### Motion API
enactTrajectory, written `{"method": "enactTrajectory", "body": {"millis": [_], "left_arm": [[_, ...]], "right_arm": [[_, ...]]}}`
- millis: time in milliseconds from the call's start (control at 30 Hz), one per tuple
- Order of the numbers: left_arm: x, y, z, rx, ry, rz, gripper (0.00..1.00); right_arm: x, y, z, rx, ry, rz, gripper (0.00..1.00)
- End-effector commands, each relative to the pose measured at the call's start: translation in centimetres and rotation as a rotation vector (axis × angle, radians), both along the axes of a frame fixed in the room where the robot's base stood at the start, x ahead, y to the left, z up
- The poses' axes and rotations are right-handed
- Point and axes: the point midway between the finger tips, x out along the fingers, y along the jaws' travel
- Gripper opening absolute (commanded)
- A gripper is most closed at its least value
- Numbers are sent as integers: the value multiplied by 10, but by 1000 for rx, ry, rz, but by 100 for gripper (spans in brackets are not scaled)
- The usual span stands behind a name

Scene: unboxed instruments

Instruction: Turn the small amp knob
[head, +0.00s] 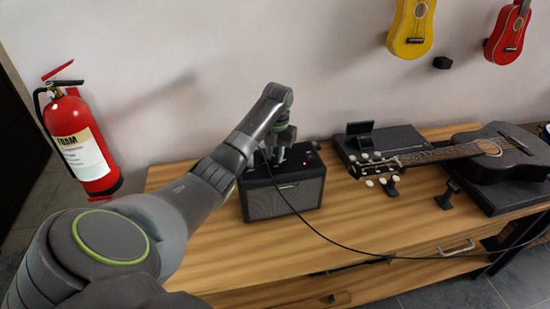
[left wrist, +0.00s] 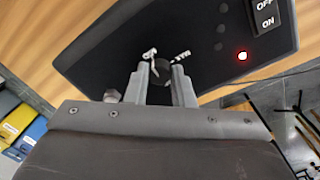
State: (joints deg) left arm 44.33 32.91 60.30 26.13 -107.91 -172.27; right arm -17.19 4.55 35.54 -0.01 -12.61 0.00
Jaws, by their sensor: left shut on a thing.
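A small black amp (head: 283,199) with a dark grille stands on the wooden table. My left gripper (head: 279,152) is over the amp's top panel, pointing down. In the left wrist view my left gripper (left wrist: 163,82) has its two grey fingers closed on a small dark knob (left wrist: 161,70) on the amp's top (left wrist: 115,50). The fingers hide part of the knob. A lit red lamp (left wrist: 242,56) and an on/off switch (left wrist: 265,14) are on the same panel. My right gripper is not in view.
A black guitar (head: 505,165) lies on the table's right side. A black cable (head: 300,213) runs from the amp across the table front. A red fire extinguisher (head: 80,145) hangs on the wall at left.

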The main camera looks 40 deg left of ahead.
Motion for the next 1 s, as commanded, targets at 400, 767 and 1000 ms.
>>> {"method": "enactTrajectory", "body": {"millis": [400, 767, 1000], "left_arm": [[1, 0, 2, 2, -4, -4, 0], [0, 0, 1, 0, -2, -4, 44], [1, 0, 8, 1, -5, -4, 44]], "right_arm": [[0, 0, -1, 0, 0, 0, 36], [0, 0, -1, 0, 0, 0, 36], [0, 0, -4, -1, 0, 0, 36]]}}
